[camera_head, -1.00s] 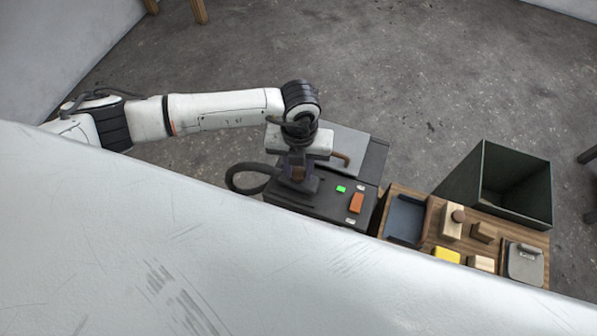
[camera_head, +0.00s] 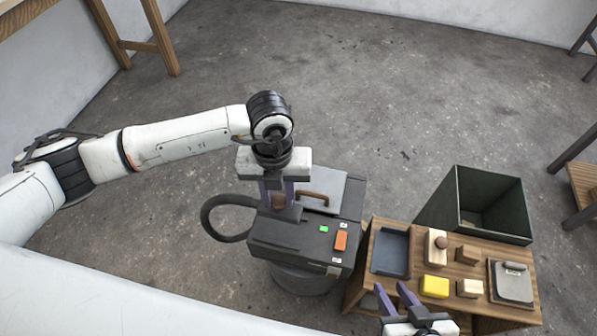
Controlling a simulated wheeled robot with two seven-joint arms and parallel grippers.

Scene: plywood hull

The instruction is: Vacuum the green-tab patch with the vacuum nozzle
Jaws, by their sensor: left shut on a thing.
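The dark vacuum unit (camera_head: 300,238) stands left of the small table, with a green button and an orange switch on top. Its black hose (camera_head: 208,215) loops out on the left. My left gripper (camera_head: 277,204) points down over the unit's left part, its purple fingers shut on the vacuum nozzle (camera_head: 288,214), a dark wide head that seems to be on or just above the unit's top. My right gripper (camera_head: 397,292) is at the bottom, at the table's front edge, fingers apart and nothing seen between them. No green-tab patch can be made out.
The wooden table (camera_head: 465,253) holds a blue-grey tray (camera_head: 391,251), a yellow block (camera_head: 434,287), several wooden blocks and a grey sander-like plate (camera_head: 513,283). A dark green open bin (camera_head: 480,203) stands behind it. A white surface (camera_head: 130,300) fills the lower left.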

